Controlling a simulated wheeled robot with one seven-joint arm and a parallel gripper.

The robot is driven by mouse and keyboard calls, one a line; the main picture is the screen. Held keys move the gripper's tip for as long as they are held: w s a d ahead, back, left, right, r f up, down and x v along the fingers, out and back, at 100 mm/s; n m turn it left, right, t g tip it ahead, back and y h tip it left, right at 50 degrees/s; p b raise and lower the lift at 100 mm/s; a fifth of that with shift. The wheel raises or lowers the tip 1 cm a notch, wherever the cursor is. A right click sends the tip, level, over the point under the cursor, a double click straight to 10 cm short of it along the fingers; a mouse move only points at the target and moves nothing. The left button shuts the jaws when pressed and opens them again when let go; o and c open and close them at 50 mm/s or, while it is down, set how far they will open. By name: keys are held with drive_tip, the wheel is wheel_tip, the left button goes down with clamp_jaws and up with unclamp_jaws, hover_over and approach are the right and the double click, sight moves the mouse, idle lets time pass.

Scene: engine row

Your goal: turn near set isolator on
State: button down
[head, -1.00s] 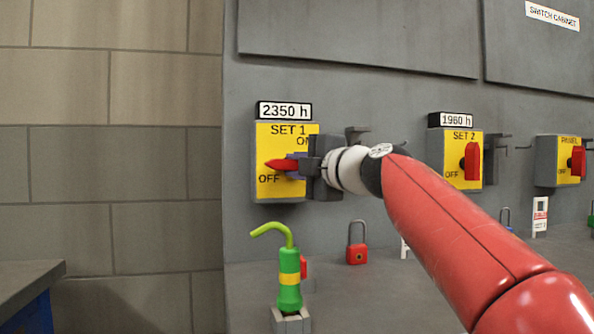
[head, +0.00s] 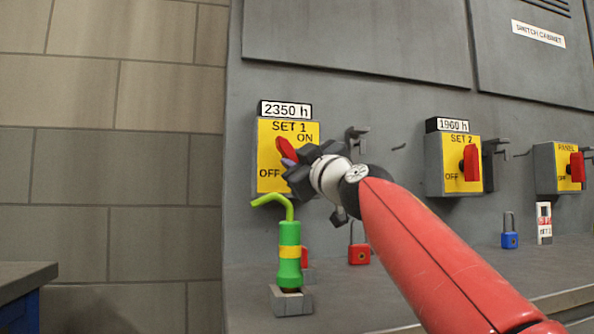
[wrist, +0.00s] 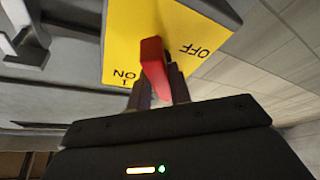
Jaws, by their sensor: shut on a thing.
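The SET 1 isolator is a yellow-faced box (head: 268,182) on the grey cabinet, with a 2350 h label above it. Its red handle (head: 286,150) is tilted, its visible end pointing up and left, between the OFF and ON marks. My gripper (head: 293,163) is at the box face, rolled over and shut on the handle. In the wrist view the red handle (wrist: 153,68) stands between the two dark fingers (wrist: 160,88), with ON and OFF printed either side. Part of the handle is hidden behind my gripper in the head view.
The SET 2 isolator (head: 452,180) and the panel isolator (head: 563,178) are to the right. A green device with a hooked top (head: 290,240) stands below SET 1. A red padlock (head: 359,254), a blue padlock (head: 510,240) and a white tag (head: 544,222) are along the ledge.

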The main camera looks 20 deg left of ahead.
drive_tip(key=m+t+p, duration=0.1)
drive_tip(key=m, duration=0.2)
drive_tip(key=m+t+h, duration=0.1)
drive_tip(key=m, duration=0.2)
drive_tip(key=shift+a+h+p, duration=0.15)
drive_tip(key=shift+h+p, duration=0.15)
drive_tip(key=shift+p, duration=0.1)
drive_tip(key=m+t+h+p, duration=0.1)
drive_tip(key=m+p, duration=0.1)
drive_tip(key=shift+s+a+m, duration=0.1)
drive_tip(key=shift+m, duration=0.3)
drive_tip(key=shift+m+t+h+p, duration=0.4)
drive_tip(key=shift+m+p, duration=0.15)
drive_tip(key=shift+m, duration=0.25)
drive_tip(key=shift+f, duration=0.15)
drive_tip(key=c, duration=1.3)
unclamp_jaws()
